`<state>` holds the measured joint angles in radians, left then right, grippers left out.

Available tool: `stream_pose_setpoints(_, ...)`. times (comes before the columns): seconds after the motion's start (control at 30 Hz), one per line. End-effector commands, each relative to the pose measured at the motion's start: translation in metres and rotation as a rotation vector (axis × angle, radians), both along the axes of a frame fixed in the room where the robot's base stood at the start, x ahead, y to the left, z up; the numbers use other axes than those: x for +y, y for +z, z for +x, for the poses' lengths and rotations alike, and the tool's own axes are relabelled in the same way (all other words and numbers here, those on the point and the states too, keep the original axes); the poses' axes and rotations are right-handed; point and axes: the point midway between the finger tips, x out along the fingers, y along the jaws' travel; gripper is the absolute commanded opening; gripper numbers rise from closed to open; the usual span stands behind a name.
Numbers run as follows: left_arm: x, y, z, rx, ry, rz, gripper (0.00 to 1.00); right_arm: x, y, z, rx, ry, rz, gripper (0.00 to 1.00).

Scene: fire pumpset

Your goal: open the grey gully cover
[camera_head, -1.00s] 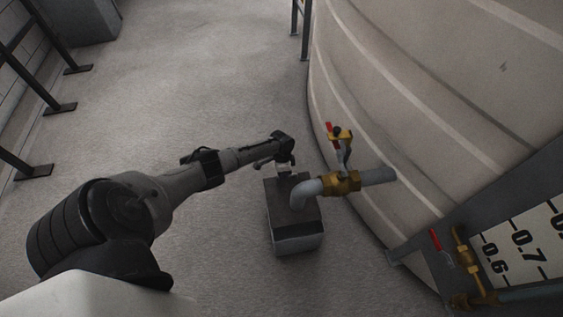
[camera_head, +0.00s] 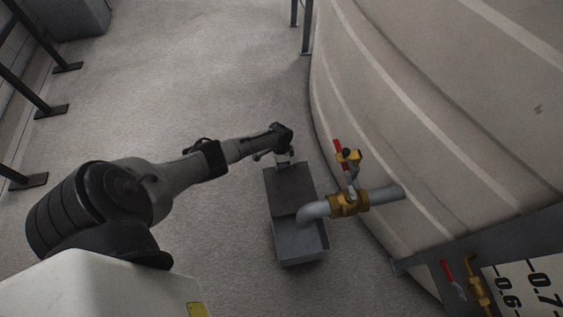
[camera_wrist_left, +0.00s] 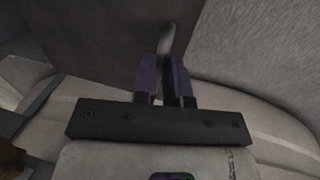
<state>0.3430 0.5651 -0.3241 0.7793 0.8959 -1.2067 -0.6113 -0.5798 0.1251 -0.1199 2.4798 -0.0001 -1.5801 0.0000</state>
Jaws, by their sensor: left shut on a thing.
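The grey gully (camera_head: 303,256) is a box on the floor under the pipe outlet. Its dark grey cover (camera_head: 287,187) lies flat over the far part, and the near part of the box is open. My left gripper (camera_head: 284,160) is at the far end of the cover. In the left wrist view its purple fingers (camera_wrist_left: 166,72) are shut on a thin pale handle (camera_wrist_left: 167,38), with the cover's dark surface (camera_wrist_left: 115,35) behind. My right gripper is not in view.
A grey pipe (camera_head: 316,209) with a brass valve (camera_head: 348,204) and red lever (camera_head: 337,146) hangs over the gully from the large beige tank (camera_head: 430,110). The floor (camera_head: 170,80) left of and beyond the gully is clear. Dark railing posts (camera_head: 35,100) stand at far left.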

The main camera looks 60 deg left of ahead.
Motion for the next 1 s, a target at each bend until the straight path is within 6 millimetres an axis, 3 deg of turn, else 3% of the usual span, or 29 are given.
stream_pose_setpoints(0.23, 0.0, 0.001, 0.001, -0.004, 0.002, -0.001, 0.0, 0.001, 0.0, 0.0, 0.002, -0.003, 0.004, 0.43)
stream_pose_setpoints(0.27, 0.0, 0.001, 0.001, -0.004, 0.002, -0.001, 0.15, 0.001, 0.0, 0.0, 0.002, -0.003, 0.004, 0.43)
stream_pose_setpoints(0.5, 0.0, 0.0, 0.001, -0.002, 0.0, -0.001, 0.38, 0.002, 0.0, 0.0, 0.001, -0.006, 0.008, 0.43)
stream_pose_setpoints(0.77, 0.0, 0.002, 0.001, -0.002, 0.0, -0.001, 0.38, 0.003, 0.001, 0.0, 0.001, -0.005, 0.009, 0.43)
stream_pose_setpoints(1.0, 0.005, 0.034, 0.002, -0.002, 0.0, -0.001, 0.38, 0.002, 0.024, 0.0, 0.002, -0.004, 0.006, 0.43)
